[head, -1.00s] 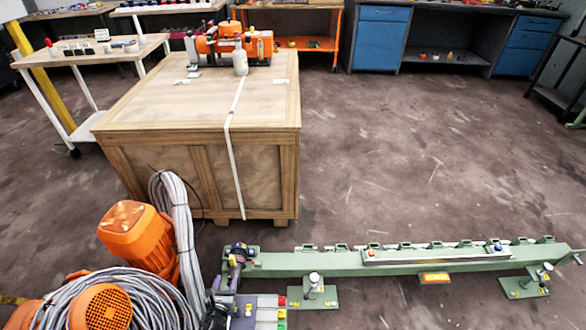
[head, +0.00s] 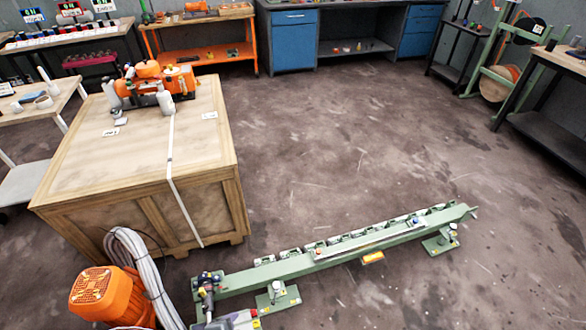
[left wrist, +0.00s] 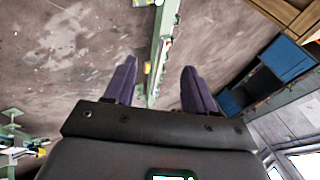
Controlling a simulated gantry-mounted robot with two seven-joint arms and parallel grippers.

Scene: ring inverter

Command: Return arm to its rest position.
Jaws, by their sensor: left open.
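In the left wrist view my left gripper (left wrist: 158,68) has its two purple fingers spread apart, with nothing held between them. A green beam and bare floor show beyond the fingers, at a distance. Neither gripper can be made out in the head view. My right gripper is in neither view.
A wooden crate (head: 75,165) with an orange device (head: 155,80) on top stands at the left. The long green beam (head: 330,262) on feet crosses the lower middle. An orange motor housing (head: 98,288) with grey cables is lower left. Benches line the back. Central floor is clear.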

